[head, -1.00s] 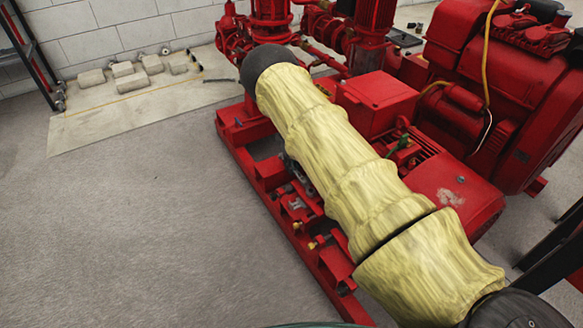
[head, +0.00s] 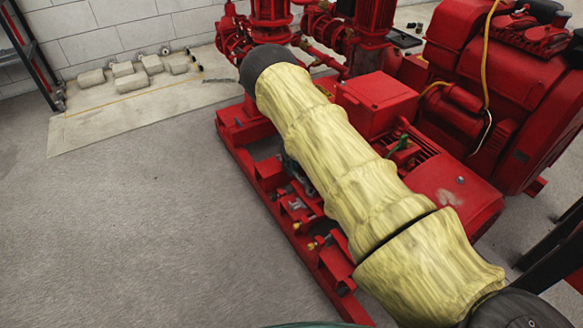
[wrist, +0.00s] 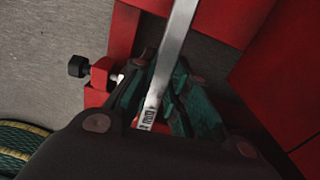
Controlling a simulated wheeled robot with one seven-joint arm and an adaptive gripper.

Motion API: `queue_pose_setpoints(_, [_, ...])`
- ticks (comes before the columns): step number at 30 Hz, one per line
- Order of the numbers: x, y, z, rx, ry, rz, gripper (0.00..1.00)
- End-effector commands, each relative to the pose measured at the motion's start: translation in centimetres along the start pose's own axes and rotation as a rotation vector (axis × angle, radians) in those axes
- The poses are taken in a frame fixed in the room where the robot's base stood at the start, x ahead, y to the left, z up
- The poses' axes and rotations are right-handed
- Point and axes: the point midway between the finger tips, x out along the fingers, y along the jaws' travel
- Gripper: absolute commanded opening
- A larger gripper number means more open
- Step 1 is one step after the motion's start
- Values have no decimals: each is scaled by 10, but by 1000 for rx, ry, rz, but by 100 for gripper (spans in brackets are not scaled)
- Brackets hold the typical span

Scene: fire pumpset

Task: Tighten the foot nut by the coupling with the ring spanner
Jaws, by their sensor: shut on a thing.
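The ring spanner (wrist: 177,40) is a bright steel bar in the wrist view. It runs from between my fingers up past the top edge of the picture, so its far end is out of frame. My gripper (wrist: 158,92), dark with greenish fingers, is shut on the spanner's shank near some dark printed marks. The foot nut and the coupling cannot be made out in either view. In the head view my yellow-sleeved arm lies across the red pumpset (head: 377,98) and hides much of the motor's near side; the spanner cannot be made out there.
A black-headed bolt (wrist: 78,67) in a red block stands left of my fingers. The red base frame (head: 262,200) runs along the arm, with brackets and bolts on it. A red engine (head: 510,90) stands at the right. The grey floor (head: 150,230) at left is clear.

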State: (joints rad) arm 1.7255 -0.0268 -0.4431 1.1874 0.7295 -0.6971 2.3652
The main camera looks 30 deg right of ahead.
Motion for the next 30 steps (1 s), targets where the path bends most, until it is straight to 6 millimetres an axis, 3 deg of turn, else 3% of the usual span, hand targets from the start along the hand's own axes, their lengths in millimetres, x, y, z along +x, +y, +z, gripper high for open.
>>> queue_pose_setpoints(10, [-3,1,1,1,-1,1,0])
queue_pose_setpoints(30, [-28,1,0,0,0,1,0])
